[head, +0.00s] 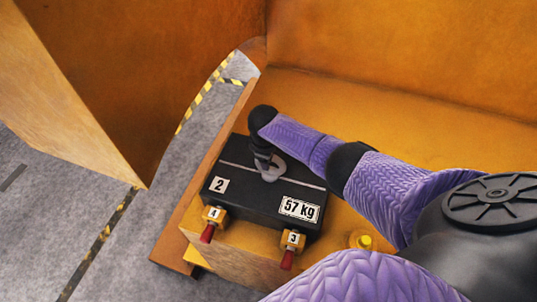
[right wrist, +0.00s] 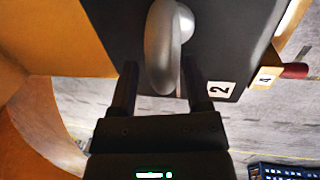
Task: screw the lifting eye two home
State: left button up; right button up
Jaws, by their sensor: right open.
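The grey lifting eye (head: 270,170) stands on top of the black casting (head: 240,196), which carries a "2" label and a "57 kg" plate. In the right wrist view the ring of the eye (right wrist: 160,50) reaches down between my fingers, with dark gaps at its sides. My right gripper (right wrist: 160,72) is open around the ring, one finger on each side; it also shows in the head view (head: 262,158), at the eye. The eye's thread and seat are hidden. My left gripper is not in view.
Two yellow blocks with red handles, labelled 4 (head: 213,214) and 3 (head: 292,240), sit at the casting's front edge. A yellow knob (head: 364,241) stands to the right. Tall orange walls (head: 400,50) rise behind. A blue crate (right wrist: 285,171) is on the floor.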

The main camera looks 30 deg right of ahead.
notch_tip(320, 180, up, 10)
jog(key=s+a+p, duration=0.1)
jog(key=p, duration=0.2)
jog(key=shift+a+f, duration=0.15)
jog(key=shift+a, duration=0.1)
jog(key=shift+s, duration=0.1)
